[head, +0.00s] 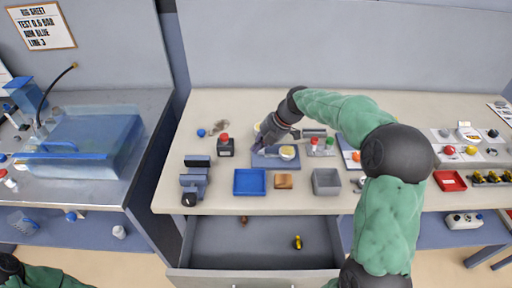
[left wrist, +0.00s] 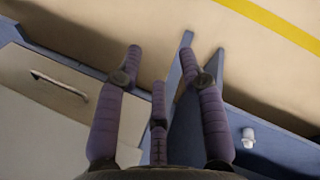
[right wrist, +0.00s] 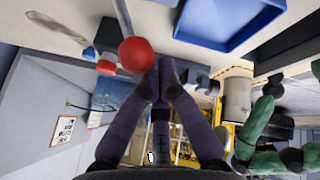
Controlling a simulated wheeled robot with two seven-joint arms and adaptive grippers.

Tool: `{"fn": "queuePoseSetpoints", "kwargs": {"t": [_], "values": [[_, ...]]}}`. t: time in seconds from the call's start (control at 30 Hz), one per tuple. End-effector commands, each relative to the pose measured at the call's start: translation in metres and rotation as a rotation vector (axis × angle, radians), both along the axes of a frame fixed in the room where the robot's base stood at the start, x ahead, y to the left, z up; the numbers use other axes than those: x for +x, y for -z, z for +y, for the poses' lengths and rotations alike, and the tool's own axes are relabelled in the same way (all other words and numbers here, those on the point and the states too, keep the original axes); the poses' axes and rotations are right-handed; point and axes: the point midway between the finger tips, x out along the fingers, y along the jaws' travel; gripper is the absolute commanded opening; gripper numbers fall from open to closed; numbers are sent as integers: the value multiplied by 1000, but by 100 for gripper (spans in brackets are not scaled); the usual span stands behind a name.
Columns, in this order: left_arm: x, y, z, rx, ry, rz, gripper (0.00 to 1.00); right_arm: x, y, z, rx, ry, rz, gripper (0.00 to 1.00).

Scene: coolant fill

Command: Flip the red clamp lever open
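The red clamp lever shows in the right wrist view as a thin grey rod ending in a round red knob (right wrist: 136,54). My right gripper (right wrist: 162,65) has its fingers drawn together, with the tips beside the knob. Whether they touch it I cannot tell. In the head view the right gripper (head: 262,135) reaches down at the left of a blue-grey plate (head: 262,162) on the bench; I cannot make out the lever there. My left gripper (left wrist: 160,60) is open and empty in the left wrist view, away from the bench top.
A black block with a red top (head: 225,145), a blue tray (head: 250,182), a wooden block (head: 284,181) and a grey bin (head: 326,181) stand around the plate. A drawer (head: 262,250) is open below. A water tank (head: 90,140) stands at the left.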

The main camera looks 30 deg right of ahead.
Motion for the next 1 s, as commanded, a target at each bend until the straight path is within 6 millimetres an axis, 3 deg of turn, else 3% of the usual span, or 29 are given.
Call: {"fn": "queuePoseSetpoints", "kwargs": {"t": [0.77, 1.0], "values": [[0, -23, 0, 0, 0, 0, 40, 6, -7, -4, 50, 0, 83, 0], [0, -45, 0, 0, 0, 0, 40, 12, -14, -7, 96, 1, 159, 0]]}}
